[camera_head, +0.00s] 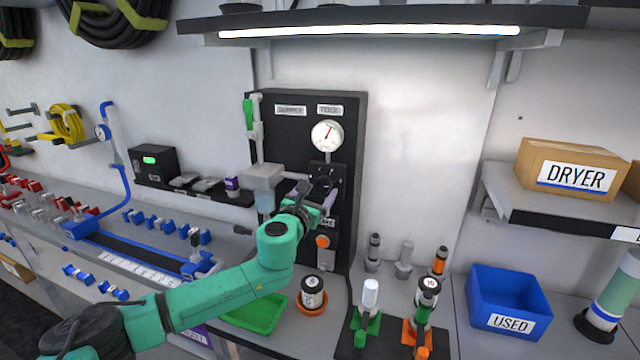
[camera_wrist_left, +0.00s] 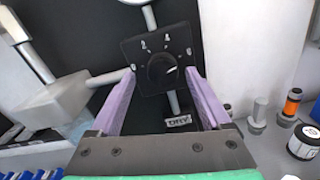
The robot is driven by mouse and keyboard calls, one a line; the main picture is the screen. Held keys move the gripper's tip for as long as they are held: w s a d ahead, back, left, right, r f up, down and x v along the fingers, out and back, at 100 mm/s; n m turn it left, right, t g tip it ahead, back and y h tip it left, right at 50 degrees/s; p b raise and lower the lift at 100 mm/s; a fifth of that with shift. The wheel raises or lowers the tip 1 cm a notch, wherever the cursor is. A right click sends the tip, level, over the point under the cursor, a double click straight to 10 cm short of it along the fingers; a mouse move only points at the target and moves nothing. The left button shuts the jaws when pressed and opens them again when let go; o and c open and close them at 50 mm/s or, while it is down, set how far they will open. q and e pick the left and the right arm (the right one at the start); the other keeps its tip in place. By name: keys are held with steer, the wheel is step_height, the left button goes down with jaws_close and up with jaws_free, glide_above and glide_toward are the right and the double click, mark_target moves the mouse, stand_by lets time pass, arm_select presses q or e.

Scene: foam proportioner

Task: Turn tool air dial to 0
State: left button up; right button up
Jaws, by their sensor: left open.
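The tool air dial (camera_wrist_left: 162,70) is a dark round knob on a black square plate with white numbers, seen in the left wrist view. In the head view the dial plate (camera_head: 327,171) sits below a white round gauge (camera_head: 327,135) with a red needle. My left gripper (camera_head: 318,193) is in front of the dial. In the left wrist view its two purple fingers (camera_wrist_left: 160,84) are apart, one on each side of the knob, with nothing visibly held. I cannot tell whether they touch it. The knob's exact setting is too small to read. My right gripper is not in view.
A grey block with a clear bowl (camera_head: 263,177) is mounted left of the dial on the black panel (camera_head: 352,120). An orange button (camera_head: 322,241) is below. Bottles and fittings stand on the bench, with a blue bin (camera_head: 507,298) to the right. A lit shelf (camera_head: 380,20) hangs above.

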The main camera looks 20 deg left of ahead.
arm_select(q)
steer(key=shift+w+d+r, duration=0.1)
steer(key=shift+w+d, duration=0.05)
steer(key=shift+w, duration=0.45)
steer(key=shift+w+d+r, duration=0.1)
steer(key=shift+w+d, duration=0.1)
steer(key=shift+d, duration=0.1)
steer(key=shift+a, duration=0.15)
jaws_close()
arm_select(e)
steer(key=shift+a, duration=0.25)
